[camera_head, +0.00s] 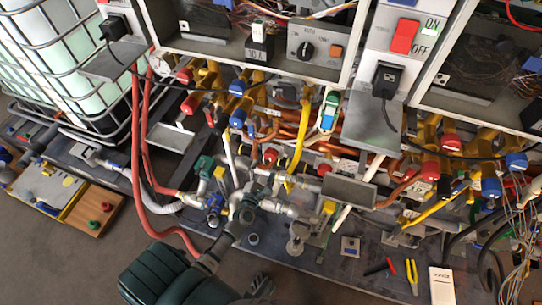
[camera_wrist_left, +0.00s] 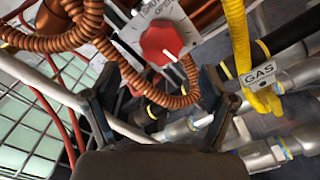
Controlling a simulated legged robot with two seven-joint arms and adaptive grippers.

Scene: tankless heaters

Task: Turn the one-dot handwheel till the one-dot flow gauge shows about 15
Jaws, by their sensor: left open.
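A red round knob (camera_wrist_left: 160,42) with a white pointer line sits on a light plate, partly readable as "OPEN", in the left wrist view. It seems to be the red knob (camera_head: 270,155) near the middle of the head view. I cannot make out a one-dot mark on it. My left gripper (camera_wrist_left: 160,88) is open, and its fingers stand apart below the knob with nothing held. In the head view my left gripper (camera_head: 245,203) is among the pipes, below the knob. No flow gauge reading can be made out. My right gripper is not in view.
Copper corrugated hoses (camera_wrist_left: 92,38) curl around the knob, and a yellow gas pipe (camera_wrist_left: 240,50) passes at its right. Red hoses (camera_head: 140,150) and a caged tank (camera_head: 60,60) stand at the left. Pliers (camera_head: 411,275) and a white device (camera_head: 442,286) lie at the lower right.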

